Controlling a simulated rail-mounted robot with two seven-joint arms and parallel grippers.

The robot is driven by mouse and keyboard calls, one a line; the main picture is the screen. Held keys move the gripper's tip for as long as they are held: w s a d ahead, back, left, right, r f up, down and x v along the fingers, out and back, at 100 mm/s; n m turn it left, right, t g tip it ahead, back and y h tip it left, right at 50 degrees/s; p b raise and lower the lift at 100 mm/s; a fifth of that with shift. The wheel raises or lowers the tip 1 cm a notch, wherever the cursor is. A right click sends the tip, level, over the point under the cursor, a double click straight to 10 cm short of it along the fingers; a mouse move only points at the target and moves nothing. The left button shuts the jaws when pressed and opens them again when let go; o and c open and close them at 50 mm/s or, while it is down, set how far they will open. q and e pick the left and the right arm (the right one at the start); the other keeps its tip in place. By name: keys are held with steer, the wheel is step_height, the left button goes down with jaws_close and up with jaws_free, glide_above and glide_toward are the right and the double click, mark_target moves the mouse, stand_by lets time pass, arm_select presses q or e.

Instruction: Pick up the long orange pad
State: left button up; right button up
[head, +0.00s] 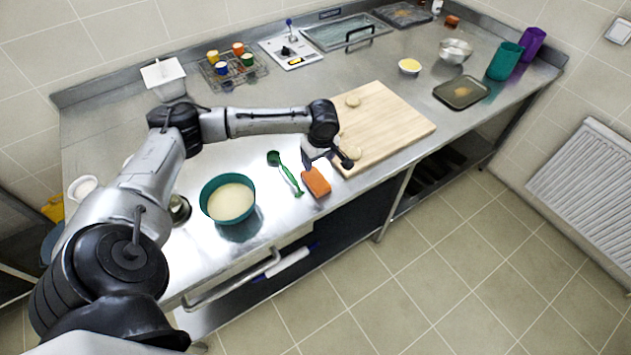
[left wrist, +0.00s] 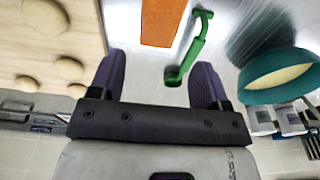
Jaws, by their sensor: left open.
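The long orange pad (head: 317,182) lies on the steel counter near its front edge, beside the cutting board. In the left wrist view the pad (left wrist: 162,22) shows at the top, between the lines of the two fingers and beyond their tips; its far end is cut off by the frame. My left gripper (head: 328,160) is open and empty, close to the pad in the head view. The exact height above the pad is hard to tell. My right gripper is not in view.
A teal bowl (head: 228,217) of pale contents stands further left. The wooden board (head: 395,122) with pale dough rounds is on the right.

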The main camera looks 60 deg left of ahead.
mark_target(315, 178)
arm_select(q)
steer(key=f, duration=0.6)
steer(key=shift+a+b, duration=0.3)
steer(key=shift+a, duration=0.05)
steer(key=shift+s+a+f+b, duration=0.1)
steer(key=shift+f+b, duration=0.1)
steer(key=shift+f, duration=1.15)
steer(key=shift+s+a+f+b, duration=0.1)
steer(key=shift+f+b, duration=0.1)
steer(key=shift+f, duration=1.1)
steer(key=shift+c, duration=0.2)
steer(key=c, duration=0.5)
steer(key=shift+r, duration=0.1)
steer(key=shift+r, duration=0.55)
steer(key=r, duration=0.1)
steer(key=d+r, duration=0.1)
steer(key=r, duration=0.1)
steer(key=shift+w+r+p, duration=0.2)
steer(key=shift+p, duration=0.2)
steer(key=d+r, duration=0.2)
steer(key=d, duration=0.1)
steer(key=w+d+r, duration=0.1)
steer(key=d+r, duration=0.1)
steer(key=d, duration=0.2)
steer(key=w+d+r+p, duration=0.1)
steer(key=d+r, duration=0.1)
steer(key=d, duration=0.1)
steer(key=shift+d+r, duration=0.2)
